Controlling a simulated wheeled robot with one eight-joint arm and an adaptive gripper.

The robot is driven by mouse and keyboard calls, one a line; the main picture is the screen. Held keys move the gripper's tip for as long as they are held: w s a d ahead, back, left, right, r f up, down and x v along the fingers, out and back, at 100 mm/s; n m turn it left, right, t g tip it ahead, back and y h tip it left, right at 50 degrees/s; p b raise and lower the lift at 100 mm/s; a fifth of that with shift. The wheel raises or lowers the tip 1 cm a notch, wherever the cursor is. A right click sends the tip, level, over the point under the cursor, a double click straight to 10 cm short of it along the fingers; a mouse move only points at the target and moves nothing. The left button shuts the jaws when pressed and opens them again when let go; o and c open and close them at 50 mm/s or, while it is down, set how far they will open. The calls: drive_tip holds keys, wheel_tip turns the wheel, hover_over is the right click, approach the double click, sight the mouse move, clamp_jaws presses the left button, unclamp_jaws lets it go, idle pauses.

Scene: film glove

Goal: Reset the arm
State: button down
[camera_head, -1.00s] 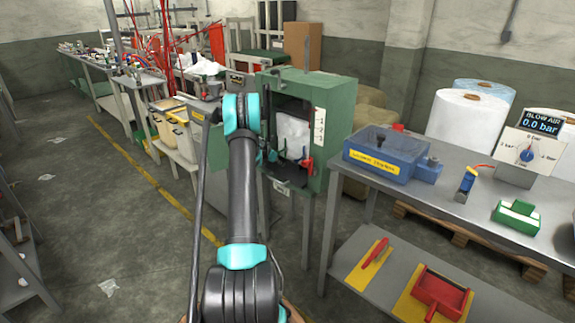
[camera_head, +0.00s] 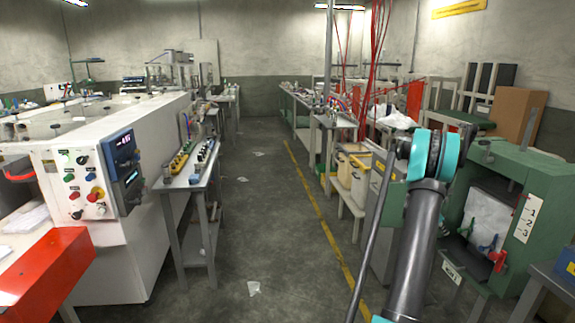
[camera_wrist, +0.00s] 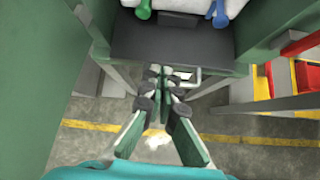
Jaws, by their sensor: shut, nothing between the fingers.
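My arm (camera_head: 415,250) rises at the right of the head view, with a turquoise joint at its top beside the green cabinet. My gripper is hidden in that view. In the wrist view my gripper (camera_wrist: 158,78) has its fingertips together with nothing between them. It is over the floor, just short of a dark ledge (camera_wrist: 180,45) in the green cabinet.
The green cabinet (camera_head: 535,178) is open in front. It holds a white film piece (camera_head: 487,215) with green, blue and red clips. At left stand a white machine (camera_head: 110,250) and a narrow table (camera_head: 190,178). The aisle floor (camera_head: 262,215) between is mostly clear.

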drive_tip(key=s+a+r+m+t+y, duration=0.1)
drive_tip(key=s+a+r+m, duration=0.2)
drive_tip(key=a, duration=0.7)
drive_tip(key=s+a+r+m+t+y, duration=0.1)
drive_tip(key=s+a+r+m+y, duration=0.15)
drive_tip(key=a, duration=0.85)
drive_tip(key=s+a+r+m, duration=0.3)
drive_tip(key=s+a+r, duration=0.1)
drive_tip(key=a, duration=0.6)
drive_tip(key=s+a+f+m+y, duration=0.2)
drive_tip(key=s+a+m, duration=0.2)
drive_tip(key=s+a, duration=0.7)
drive_tip(key=s+a+f+m+t+y, duration=0.1)
drive_tip(key=s+a+m, duration=0.4)
drive_tip(key=s+a, duration=0.6)
drive_tip(key=shift+s+a+f+y, duration=0.4)
drive_tip(key=shift+s+f+y, duration=0.2)
drive_tip(key=shift+s+y, duration=0.5)
drive_tip(key=shift+w, duration=0.1)
